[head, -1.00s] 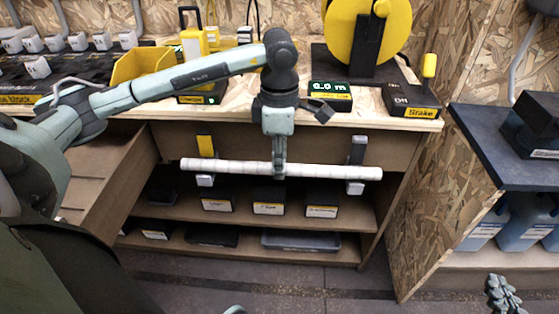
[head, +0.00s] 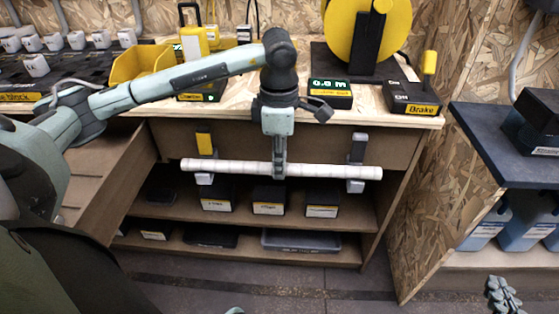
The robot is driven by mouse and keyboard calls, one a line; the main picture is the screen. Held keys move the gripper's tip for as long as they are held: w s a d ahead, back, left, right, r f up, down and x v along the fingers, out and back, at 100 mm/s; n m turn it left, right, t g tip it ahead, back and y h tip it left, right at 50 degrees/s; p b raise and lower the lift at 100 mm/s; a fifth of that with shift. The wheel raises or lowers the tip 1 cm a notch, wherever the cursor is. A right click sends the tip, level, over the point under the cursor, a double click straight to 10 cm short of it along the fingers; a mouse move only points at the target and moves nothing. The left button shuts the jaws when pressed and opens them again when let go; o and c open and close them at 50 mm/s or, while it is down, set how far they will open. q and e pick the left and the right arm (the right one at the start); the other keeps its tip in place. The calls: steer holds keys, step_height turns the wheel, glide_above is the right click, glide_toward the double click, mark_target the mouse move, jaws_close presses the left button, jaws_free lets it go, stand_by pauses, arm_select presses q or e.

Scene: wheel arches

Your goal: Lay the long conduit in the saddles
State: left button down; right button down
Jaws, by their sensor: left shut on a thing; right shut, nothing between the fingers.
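The long conduit (head: 320,171) is a white tube, held level in front of the workbench. My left gripper (head: 279,170) is shut on it near its middle. Two saddles are on the bench front: the left saddle (head: 204,179) is grey below a yellow tab, and the right saddle (head: 356,184) is grey below a grey upright. The conduit passes across both saddles in the picture; I cannot tell whether it rests in them. My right gripper (head: 500,292) is shut and empty at the lower right, away from the conduit.
The workbench top (head: 240,105) carries a yellow bin (head: 140,65), a yellow reel (head: 367,30) and a brake box (head: 412,100). Shelves with labelled black boxes (head: 268,199) lie below the conduit. A dark side table (head: 485,140) stands at right. The floor in front is clear.

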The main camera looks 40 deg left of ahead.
arm_select(q)
steer(key=shift+s+d+f+b, duration=0.1)
steer(key=shift+s+f+b, duration=0.15)
steer(key=shift+f, duration=0.2)
steer(key=shift+s+f+b, duration=0.1)
steer(key=shift+f+b, duration=0.2)
steer(key=shift+f, duration=0.15)
steer(key=c, duration=1.3)
jaws_free()
steer(key=c, duration=0.3)
steer(key=shift+o, duration=2)
step_height(320, 180, up, 3)
steer(key=shift+w+f+p, duration=0.15)
steer(key=shift+f+p, duration=0.05)
steer(key=shift+p, duration=0.85)
steer(key=r+p, duration=0.2)
steer(key=r, duration=0.1)
steer(key=r+p, duration=0.2)
steer(key=r, duration=0.2)
steer(key=shift+w+a, duration=0.2)
steer(key=shift+c, duration=0.5)
steer(key=shift+o, duration=0.2)
steer(key=shift+o, duration=0.3)
